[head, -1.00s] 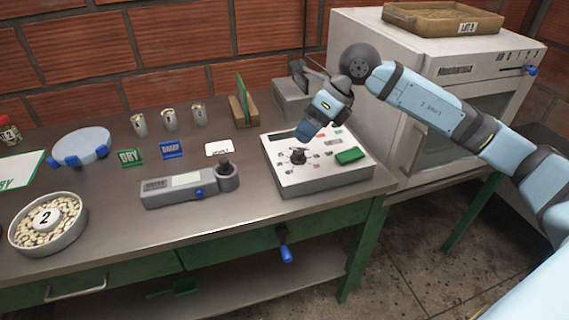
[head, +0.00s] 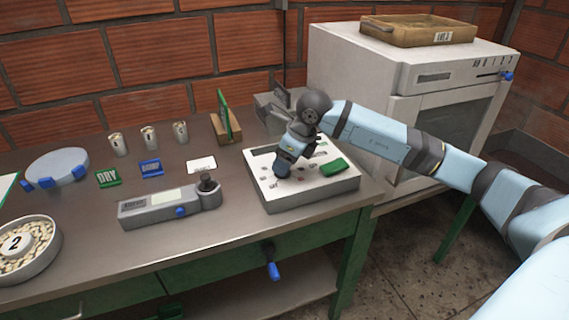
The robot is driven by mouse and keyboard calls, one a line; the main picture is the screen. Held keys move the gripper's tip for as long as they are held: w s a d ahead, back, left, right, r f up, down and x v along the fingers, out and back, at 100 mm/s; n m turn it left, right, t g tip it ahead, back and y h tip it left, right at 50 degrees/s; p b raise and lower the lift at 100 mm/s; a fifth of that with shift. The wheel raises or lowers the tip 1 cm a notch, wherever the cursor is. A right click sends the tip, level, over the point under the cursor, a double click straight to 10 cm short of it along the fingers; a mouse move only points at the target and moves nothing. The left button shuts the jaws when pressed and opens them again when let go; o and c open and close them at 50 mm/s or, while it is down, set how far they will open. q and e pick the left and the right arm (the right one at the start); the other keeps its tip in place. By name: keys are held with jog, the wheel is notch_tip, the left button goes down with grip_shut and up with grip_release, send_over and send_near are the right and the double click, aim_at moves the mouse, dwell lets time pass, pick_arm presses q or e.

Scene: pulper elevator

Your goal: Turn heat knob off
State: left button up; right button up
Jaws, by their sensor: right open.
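A white control box (head: 318,189) with a green button pad (head: 334,167) sits at the right end of the bench. A black knob showed on its top face earlier; now my right gripper hides it. My right gripper (head: 282,168) is open and points down at the box's top face, over the place of that knob. I cannot tell whether its fingers touch the knob. No heat label is readable. My left gripper is out of view.
A grey meter (head: 160,207) with a black knob lies left of the box. A white oven (head: 365,80) with a blue lever (head: 507,76) stands at the right, a wooden tray (head: 400,32) on top.

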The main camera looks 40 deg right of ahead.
jog(key=shift+w+a+f, duration=0.15)
jog(key=shift+w+f, duration=0.05)
jog(key=shift+f, duration=0.35)
jog(key=c, duration=0.9)
jog(key=shift+c, duration=0.2)
